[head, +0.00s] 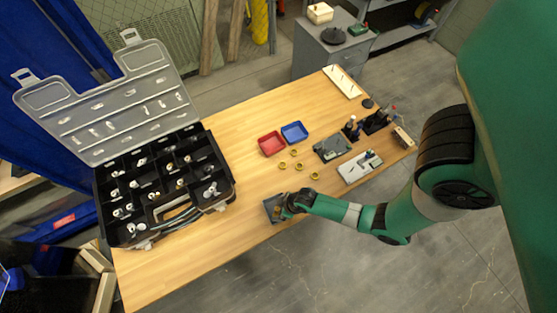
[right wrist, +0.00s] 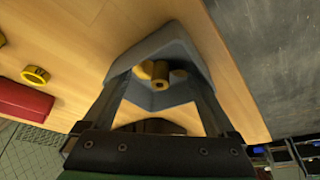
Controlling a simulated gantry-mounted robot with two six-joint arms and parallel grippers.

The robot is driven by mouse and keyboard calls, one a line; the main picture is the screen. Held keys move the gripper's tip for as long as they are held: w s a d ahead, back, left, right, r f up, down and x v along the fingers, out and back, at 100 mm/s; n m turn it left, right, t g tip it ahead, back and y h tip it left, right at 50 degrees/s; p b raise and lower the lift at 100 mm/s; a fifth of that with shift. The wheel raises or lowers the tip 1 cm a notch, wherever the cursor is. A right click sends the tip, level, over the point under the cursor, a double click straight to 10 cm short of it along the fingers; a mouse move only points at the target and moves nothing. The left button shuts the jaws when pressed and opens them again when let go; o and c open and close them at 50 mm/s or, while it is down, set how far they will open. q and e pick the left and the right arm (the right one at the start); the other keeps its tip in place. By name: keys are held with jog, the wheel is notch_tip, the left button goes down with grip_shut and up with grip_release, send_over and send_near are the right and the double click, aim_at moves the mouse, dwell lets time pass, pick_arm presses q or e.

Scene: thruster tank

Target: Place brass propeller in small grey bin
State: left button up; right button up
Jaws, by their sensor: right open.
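The small grey bin (head: 268,209) sits at the front edge of the wooden table in the head view. It also shows in the right wrist view (right wrist: 172,36), between and beyond my fingers. The brass propeller (right wrist: 160,73), with a round hub and lobes at its sides, lies inside the bin in the right wrist view. My right gripper (head: 287,204) is over the bin, and in the right wrist view its fingers (right wrist: 158,88) are spread apart with a gap around the propeller. Whether either finger touches the bin wall is unclear. My left gripper is out of view.
Several brass rings (head: 299,166) lie on the table behind the bin. A red bin (head: 271,144) and a blue bin (head: 294,132) stand further back. A large open black case (head: 150,185) fills the left. Grey fixtures (head: 332,149) stand at the right.

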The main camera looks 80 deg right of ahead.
jog(key=p+v, duration=0.6)
jog(key=v, duration=0.6)
jog(key=shift+r+p, duration=0.2)
jog(key=shift+p, duration=0.2)
jog(key=shift+w, duration=0.15)
